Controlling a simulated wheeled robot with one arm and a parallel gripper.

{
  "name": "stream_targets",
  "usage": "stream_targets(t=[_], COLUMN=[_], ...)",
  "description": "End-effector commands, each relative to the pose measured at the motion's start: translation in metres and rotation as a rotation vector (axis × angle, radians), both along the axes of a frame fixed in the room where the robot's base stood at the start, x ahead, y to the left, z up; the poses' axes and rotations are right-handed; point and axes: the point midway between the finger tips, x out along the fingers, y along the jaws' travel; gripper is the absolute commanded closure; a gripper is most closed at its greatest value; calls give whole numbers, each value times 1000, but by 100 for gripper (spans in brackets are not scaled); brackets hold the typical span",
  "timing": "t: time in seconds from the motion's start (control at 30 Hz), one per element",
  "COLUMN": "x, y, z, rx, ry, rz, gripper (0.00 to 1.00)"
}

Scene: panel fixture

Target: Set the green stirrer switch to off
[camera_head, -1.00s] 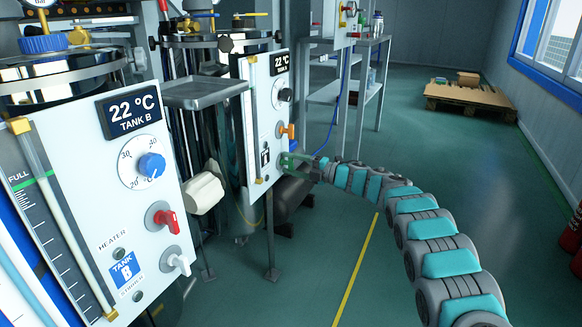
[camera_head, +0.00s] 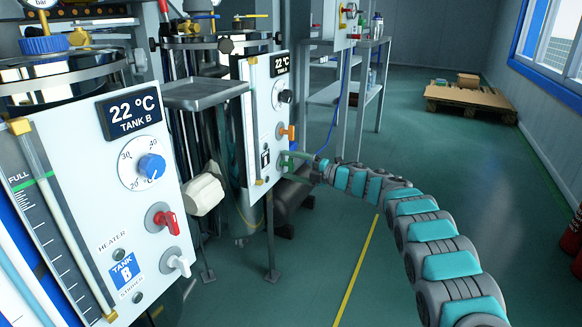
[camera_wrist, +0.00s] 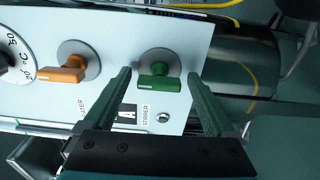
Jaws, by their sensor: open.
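The green stirrer switch (camera_wrist: 158,78) sits on a round grey base on the white panel (camera_wrist: 120,30), beside the STIRRER label, in the wrist view. Its handle lies crosswise in that picture. My gripper (camera_wrist: 161,75) is open, with one green finger on each side of the switch; I see gaps between the fingers and the handle. In the head view my gripper (camera_head: 284,163) is at the lower right of the farther panel (camera_head: 268,110), where the green switch cannot be made out clearly.
An orange heater switch (camera_wrist: 64,73) and a dial (camera_wrist: 10,60) are left of the green switch in the wrist view. The Tank B panel (camera_head: 100,190) with red and white switches stands nearer. Open floor (camera_head: 450,180) lies to the right.

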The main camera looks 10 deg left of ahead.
Motion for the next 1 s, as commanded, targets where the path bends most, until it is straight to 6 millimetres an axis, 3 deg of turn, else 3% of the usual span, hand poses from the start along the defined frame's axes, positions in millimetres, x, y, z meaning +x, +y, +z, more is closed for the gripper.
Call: stream_targets(t=[0.17,0.6,1.0], x=[-2,-23,-27], y=[-7,-66,-74], z=[1,0,0], rx=[0,0,0], ry=[0,3,0], rz=[0,-2,-1], gripper=[10,10,10])
